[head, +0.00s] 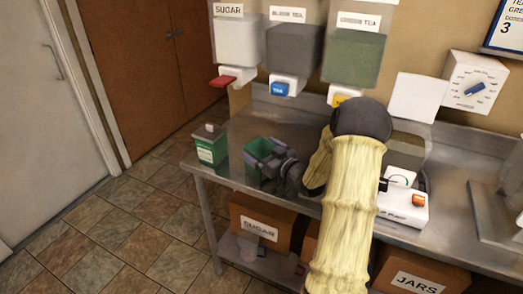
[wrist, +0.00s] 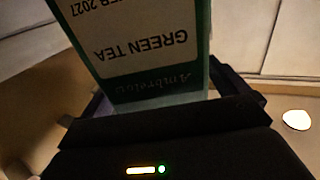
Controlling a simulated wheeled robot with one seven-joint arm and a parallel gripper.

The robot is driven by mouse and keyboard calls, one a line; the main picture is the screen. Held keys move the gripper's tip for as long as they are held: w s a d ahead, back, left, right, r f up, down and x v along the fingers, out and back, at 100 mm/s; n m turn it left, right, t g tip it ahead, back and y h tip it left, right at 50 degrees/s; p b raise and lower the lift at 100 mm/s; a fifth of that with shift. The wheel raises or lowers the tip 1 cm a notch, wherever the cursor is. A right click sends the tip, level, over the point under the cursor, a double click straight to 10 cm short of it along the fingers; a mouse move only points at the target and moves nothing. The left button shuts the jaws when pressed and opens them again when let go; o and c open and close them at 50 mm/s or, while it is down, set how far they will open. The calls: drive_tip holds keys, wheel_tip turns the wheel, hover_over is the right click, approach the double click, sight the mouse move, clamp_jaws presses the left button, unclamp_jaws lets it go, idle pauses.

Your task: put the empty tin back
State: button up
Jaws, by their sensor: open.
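An open-topped green tin (head: 256,149) stands on the steel counter, upright as far as I can tell. My gripper (head: 272,163) is beside it on its right, with its fingers around or close to its near side. In the wrist view, the tin (wrist: 150,45) fills the space in front of the open jaws, and its GREEN TEA label appears upside down. Whether the fingers touch it cannot be told. A second green tin (head: 211,147), with a pale label and something whitish on top, stands at the counter's left end.
SUGAR, BLACK TEA and GREEN TEA dispensers (head: 353,58) hang on the wall behind. A white device with an orange switch (head: 403,207) sits right of my arm. Boxes (head: 262,222) fill the shelf below. Counter between the two tins is clear.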

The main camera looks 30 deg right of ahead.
drive_tip(key=b+v, duration=0.1)
drive_tip(key=v, duration=1)
drive_tip(key=shift+s, duration=0.3)
drive_tip(key=shift+w, duration=0.1)
drive_tip(key=a+g+h, duration=0.1)
drive_tip(key=w+a+f+g+h, duration=0.1)
drive_tip(key=w+a+f+g, duration=0.1)
drive_tip(key=a, duration=0.1)
drive_tip(key=shift+w+h, duration=0.25)
drive_tip(key=shift+h, duration=0.15)
drive_tip(key=s+a+f+m+g+h, duration=0.2)
drive_tip(key=s+a+g, duration=0.9)
drive_tip(key=s+a, duration=0.6)
drive_tip(key=shift+s+f+m+g, duration=0.35)
drive_tip(key=shift+s+m+g, duration=0.05)
drive_tip(key=shift+s+m, duration=0.2)
